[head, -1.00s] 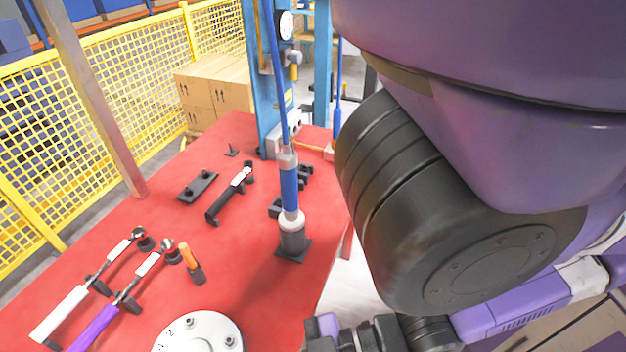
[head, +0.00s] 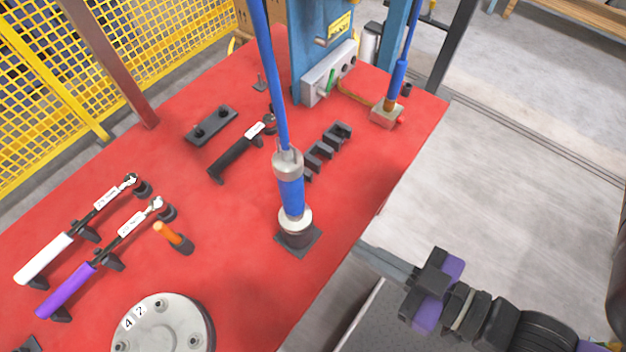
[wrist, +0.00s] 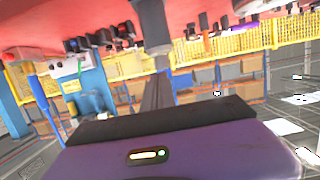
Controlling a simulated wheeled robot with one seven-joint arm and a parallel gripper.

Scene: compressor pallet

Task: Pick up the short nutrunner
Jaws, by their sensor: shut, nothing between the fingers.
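An upright tool with a blue body (head: 290,195), which looks like the nutrunner, stands in a dark square holder near the red table's right edge in the head view. A blue hose rises from its grey top. A grey cylinder with a pale collar (wrist: 155,25), likely its lower part, shows ahead of my fingers in the inverted wrist view. My gripper (head: 362,247) is shut and empty, right of the tool and apart from it, with its fingertips by the table edge. Its dark fingers (wrist: 157,95) also show in the wrist view.
White-handled (head: 45,258), purple-handled (head: 68,290) and black-handled (head: 236,152) wrenches lie left and behind. An orange-handled tool (head: 168,234) and a round flange (head: 160,325) are nearer. Black holders (head: 322,150) and a blue stand (head: 318,45) are behind.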

